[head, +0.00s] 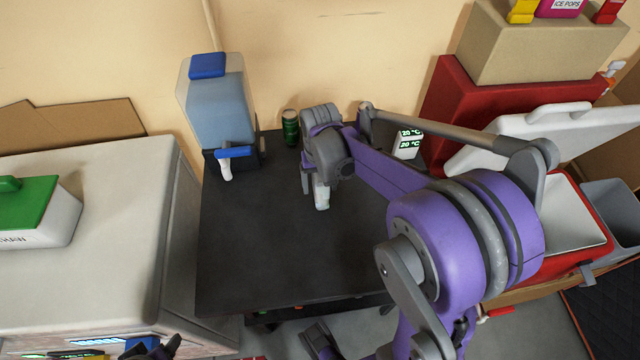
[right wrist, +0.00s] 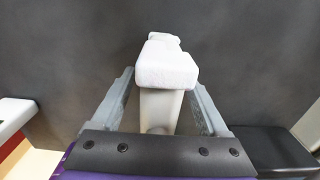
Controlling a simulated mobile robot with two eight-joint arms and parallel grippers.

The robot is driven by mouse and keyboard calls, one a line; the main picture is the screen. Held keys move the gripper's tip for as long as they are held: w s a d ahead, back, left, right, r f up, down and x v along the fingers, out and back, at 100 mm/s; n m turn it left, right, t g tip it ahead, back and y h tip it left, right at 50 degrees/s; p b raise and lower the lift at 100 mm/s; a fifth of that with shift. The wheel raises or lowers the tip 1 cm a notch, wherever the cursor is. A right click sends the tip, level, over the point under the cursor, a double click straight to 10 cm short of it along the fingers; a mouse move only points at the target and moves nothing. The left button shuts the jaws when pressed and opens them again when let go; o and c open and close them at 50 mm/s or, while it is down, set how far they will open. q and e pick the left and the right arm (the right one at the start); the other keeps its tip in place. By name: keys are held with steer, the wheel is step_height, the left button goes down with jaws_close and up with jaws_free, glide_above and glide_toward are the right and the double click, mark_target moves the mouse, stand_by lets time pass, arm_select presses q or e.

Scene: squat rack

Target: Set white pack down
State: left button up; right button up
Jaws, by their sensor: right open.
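The white pack (head: 323,199) is at the middle of the black table (head: 250,255), below my right gripper (head: 318,188). In the right wrist view the white pack (right wrist: 166,66) lies between the two grey fingers of my right gripper (right wrist: 162,88). The fingers are open, with a gap on each side of the pack. The pack appears to rest on the dark tabletop, though its contact with it is hidden. My right arm covers the right part of the table. My left gripper does not show clearly in either view.
A water jug with a blue lid (head: 215,110) stands at the table's back left, beside a green can (head: 290,128). A white thermometer display (head: 407,143) is at the back right. A big pale chest (head: 90,230) stands left, an open red cooler (head: 565,215) right. The front left tabletop is clear.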

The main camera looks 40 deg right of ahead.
jaws_close()
stand_by(0.4)
